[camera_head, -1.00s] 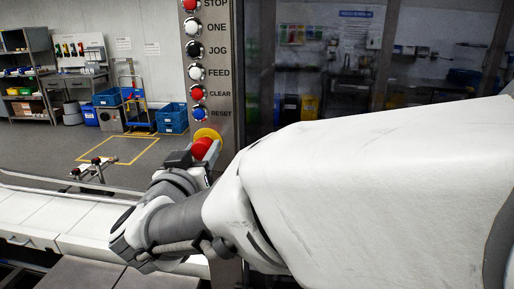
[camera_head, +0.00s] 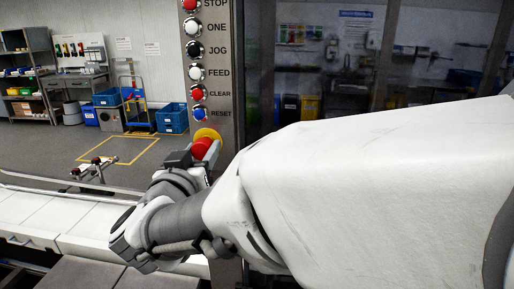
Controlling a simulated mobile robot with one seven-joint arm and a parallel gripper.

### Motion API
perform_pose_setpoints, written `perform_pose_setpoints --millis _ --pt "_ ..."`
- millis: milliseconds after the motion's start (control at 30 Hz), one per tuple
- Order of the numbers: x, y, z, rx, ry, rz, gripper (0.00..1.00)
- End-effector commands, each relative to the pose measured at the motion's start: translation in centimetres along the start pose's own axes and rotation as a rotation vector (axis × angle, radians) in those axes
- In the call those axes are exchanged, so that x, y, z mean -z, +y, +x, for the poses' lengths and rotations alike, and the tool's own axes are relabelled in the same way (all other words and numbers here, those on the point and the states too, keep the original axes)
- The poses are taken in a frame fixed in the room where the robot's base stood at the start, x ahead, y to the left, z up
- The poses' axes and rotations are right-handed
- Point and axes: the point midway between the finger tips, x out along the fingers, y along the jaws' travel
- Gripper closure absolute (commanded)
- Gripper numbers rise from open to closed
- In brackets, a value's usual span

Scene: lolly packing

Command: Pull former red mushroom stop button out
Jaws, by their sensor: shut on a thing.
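The red mushroom stop button (camera_head: 202,148) sits in front of a yellow disc (camera_head: 207,134) low on the grey control panel, below the blue RESET button. My gripper (camera_head: 205,155) is at the button, with a finger on either side of the red head, and is shut on it. My wrist and arm hide the lower part of the button and most of the gripper. I cannot tell how far the button stands out from the panel.
The panel column (camera_head: 226,65) carries a row of labelled buttons above, among them RESET (camera_head: 199,114) and CLEAR (camera_head: 197,93). A dark glass door (camera_head: 330,90) stands right of it. A white conveyor (camera_head: 75,225) runs at lower left.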

Motion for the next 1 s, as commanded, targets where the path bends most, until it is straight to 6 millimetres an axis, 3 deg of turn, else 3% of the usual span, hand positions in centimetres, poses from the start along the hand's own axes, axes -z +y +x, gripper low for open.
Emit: perform_pose_setpoints --millis 200,433,467,600,1000 --pt "0.1 -0.2 -1.2 0.006 0.0 -0.001 1.0" --pt "0.0 -0.2 -1.3 0.005 -0.001 0.0 1.0" --pt "0.0 -0.2 -1.3 0.005 -0.001 0.0 0.45" --pt "0.0 -0.1 -1.3 0.004 -0.001 0.0 0.2" --pt "0.0 0.0 -1.1 0.001 0.0 0.0 0.2"
